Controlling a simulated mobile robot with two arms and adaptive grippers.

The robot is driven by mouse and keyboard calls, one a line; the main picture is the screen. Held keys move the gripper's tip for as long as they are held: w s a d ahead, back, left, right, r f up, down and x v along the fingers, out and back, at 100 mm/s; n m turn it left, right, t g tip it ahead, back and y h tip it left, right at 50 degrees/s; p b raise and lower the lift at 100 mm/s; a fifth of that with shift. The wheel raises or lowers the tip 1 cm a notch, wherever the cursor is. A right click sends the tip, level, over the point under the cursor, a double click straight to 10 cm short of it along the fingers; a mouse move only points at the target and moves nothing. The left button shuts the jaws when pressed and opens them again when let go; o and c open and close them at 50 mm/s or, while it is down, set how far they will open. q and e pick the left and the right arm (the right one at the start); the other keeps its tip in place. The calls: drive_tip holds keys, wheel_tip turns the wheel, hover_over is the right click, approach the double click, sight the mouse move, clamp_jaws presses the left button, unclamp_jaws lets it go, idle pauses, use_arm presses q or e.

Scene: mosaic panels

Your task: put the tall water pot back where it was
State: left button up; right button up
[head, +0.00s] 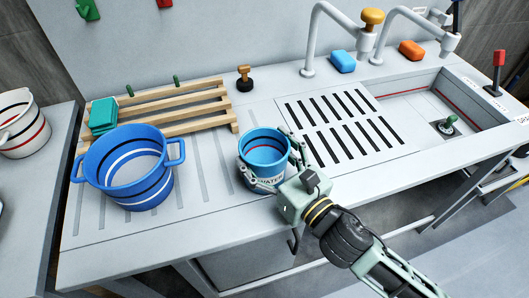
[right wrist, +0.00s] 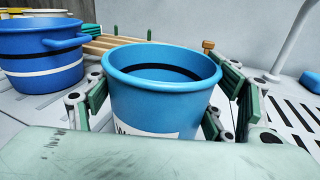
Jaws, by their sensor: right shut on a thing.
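The water pot (head: 262,148) is a light blue, tall cylinder with a dark band inside and a white label with dark letters, partly hidden by my fingers. It stands upright on or just above the ribbed drainboard, left of the slotted grate; I cannot tell if it touches. My right gripper (head: 272,165) comes from the front right and is shut around the pot. In the right wrist view the pot (right wrist: 162,85) fills the middle, with green-padded fingers on both sides of it. My left gripper is not in view.
A wider blue two-handled pot (head: 128,172) stands to the left. Behind it are a wooden slatted rack (head: 185,105) and a green sponge (head: 103,115). The slotted grate (head: 335,122) and a sink (head: 425,105) with taps lie right. The drainboard between the pots is clear.

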sight(279, 170)
drive_tip(key=o, duration=1.3)
drive_tip(key=shift+f, duration=0.2)
drive_tip(key=o, duration=0.5)
drive_tip(key=shift+c, duration=0.2)
drive_tip(key=shift+r, duration=0.2)
drive_tip(key=shift+s+d+f, duration=0.1)
drive_tip(key=shift+s+d, duration=0.05)
drive_tip(key=shift+s, duration=0.05)
drive_tip(key=b+v, duration=0.2)
drive_tip(key=v, duration=0.7)
drive_tip(key=shift+s+d, duration=0.1)
drive_tip(key=shift+s, duration=0.05)
drive_tip(key=shift+b+v, duration=0.3)
drive_tip(key=shift+v, duration=0.8)
